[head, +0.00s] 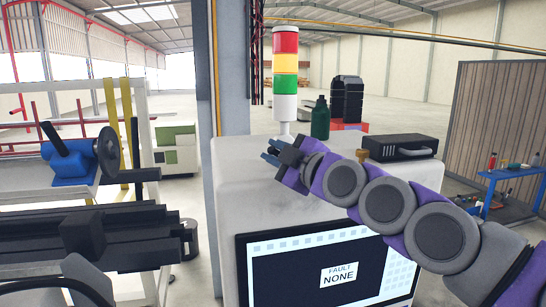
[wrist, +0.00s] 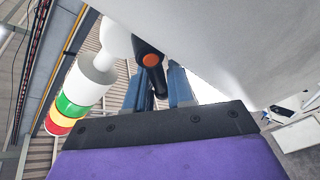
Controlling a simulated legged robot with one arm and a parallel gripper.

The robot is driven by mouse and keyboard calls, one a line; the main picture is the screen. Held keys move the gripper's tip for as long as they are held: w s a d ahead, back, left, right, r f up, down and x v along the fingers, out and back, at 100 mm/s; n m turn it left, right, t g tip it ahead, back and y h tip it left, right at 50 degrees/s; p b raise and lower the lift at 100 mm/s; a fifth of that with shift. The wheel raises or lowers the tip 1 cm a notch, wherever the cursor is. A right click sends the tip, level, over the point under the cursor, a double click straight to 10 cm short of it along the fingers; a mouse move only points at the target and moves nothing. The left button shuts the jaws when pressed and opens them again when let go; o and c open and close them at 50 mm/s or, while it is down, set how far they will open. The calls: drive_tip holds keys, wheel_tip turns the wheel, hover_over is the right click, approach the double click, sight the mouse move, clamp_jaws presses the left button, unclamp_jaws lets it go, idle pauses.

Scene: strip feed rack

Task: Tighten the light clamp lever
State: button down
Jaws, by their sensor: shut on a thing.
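The signal light (head: 285,80), with red, yellow and green segments over a white base, stands upright on the white cabinet (head: 230,180). It also shows tilted at left in the wrist view (wrist: 78,95). My gripper (head: 270,151) is at the foot of the light's post, at the cabinet's top left. In the wrist view, a dark clamp lever (wrist: 147,48) with an orange round cap lies between the two blue-grey fingers (wrist: 157,85), beside the white post. The fingers are shut on it. In the head view I cannot make out the lever behind my gripper.
A green bottle (head: 320,118), a black box-shaped device (head: 404,147) and a brass-coloured knob (head: 362,155) are on or behind the cabinet top near my arm. A rack with a blue-based reel (head: 75,165) stands at left.

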drive_tip(key=m+b, duration=0.1)
drive_tip(key=m+t+b, duration=0.1)
drive_tip(key=shift+w+d+m, duration=0.1)
drive_tip(key=shift+d+m, duration=0.1)
drive_tip(key=shift+m, duration=0.1)
drive_tip(key=m+b, duration=0.1)
drive_tip(key=d+m+t+b, duration=0.1)
drive_tip(key=m, duration=0.1)
drive_tip(key=shift+w+r, duration=0.15)
drive_tip(key=shift+r, duration=0.05)
drive_tip(key=m+t+b, duration=0.1)
drive_tip(key=m, duration=0.1)
drive_tip(key=d+m+b, duration=0.1)
drive_tip(key=m, duration=0.1)
drive_tip(key=m+t+h+b, duration=0.1)
drive_tip(key=m, duration=0.1)
drive_tip(key=shift+w+d+r+t, duration=0.2)
drive_tip(key=shift+d+r+t, duration=0.1)
drive_tip(key=shift+r, duration=0.1)
drive_tip(key=shift+d+r+m, duration=0.1)
drive_tip(key=shift+m, duration=0.5)
drive_tip(key=shift+t+h, duration=0.3)
drive_tip(key=shift+h, duration=0.1)
drive_tip(key=c, duration=1.4)
unclamp_jaws()
drive_tip(key=shift+w, duration=0.1)
drive_tip(key=b+v, duration=0.4)
drive_tip(key=v, duration=1.3)
drive_tip(key=shift+d, duration=0.2)
drive_tip(key=shift+f, duration=0.25)
